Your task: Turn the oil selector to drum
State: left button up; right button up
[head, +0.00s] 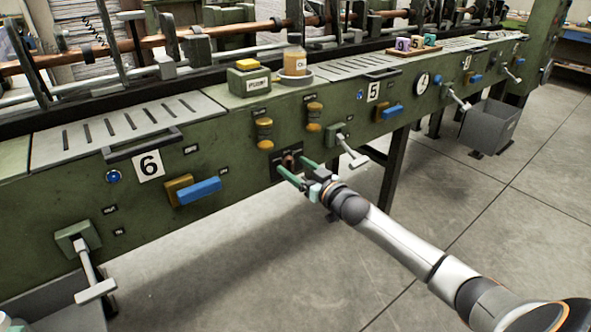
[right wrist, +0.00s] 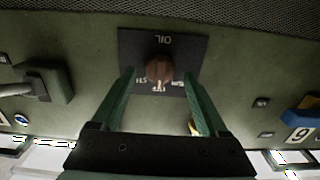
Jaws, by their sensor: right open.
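The oil selector is a brown round knob (right wrist: 159,67) on a dark square plate (right wrist: 190,45) marked OIL, which appears upside down in the right wrist view. Small white labels along the plate's other edge are partly hidden and hard to read. In the head view the selector knob (head: 288,160) sits on the green machine front, right of the number 6. My right gripper (head: 293,171) is open, its two green fingers reaching toward the plate. In the right wrist view the right gripper (right wrist: 159,76) has a finger either side of the knob, with gaps. My left gripper is not in view.
Yellow knobs (head: 265,133) are above the selector, and a grey lever (head: 350,151) juts out to its right. The floor before the machine is clear.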

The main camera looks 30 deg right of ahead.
jog(key=shift+w, duration=0.15)
grip_shut()
dwell(0.6)
